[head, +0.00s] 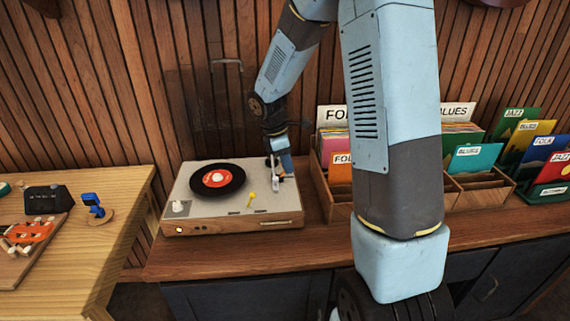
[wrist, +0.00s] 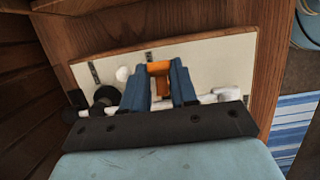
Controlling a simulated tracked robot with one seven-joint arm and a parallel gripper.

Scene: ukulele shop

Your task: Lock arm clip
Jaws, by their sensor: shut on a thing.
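The record player (head: 236,214) stands on the wooden counter with a black record with a red label (head: 217,179) on it. The white tonearm (head: 268,168) is on the right part of its deck; in the wrist view the tonearm (wrist: 224,95) runs behind my fingers. My gripper (head: 278,163) is at the deck's right side. In the wrist view my gripper's blue fingers (wrist: 159,90) are shut on an orange piece, seemingly the arm clip (wrist: 159,69), right at the tonearm. The fingers hide the clip's lower part and whether it encloses the tonearm.
A small yellow lever (head: 250,197) stands on the deck's front. Wooden record bins (head: 338,205) with coloured sleeves stand to the right. A light wooden table (head: 110,215) with small tools is at left. The wood-slat wall is close behind. My arm hides some bins.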

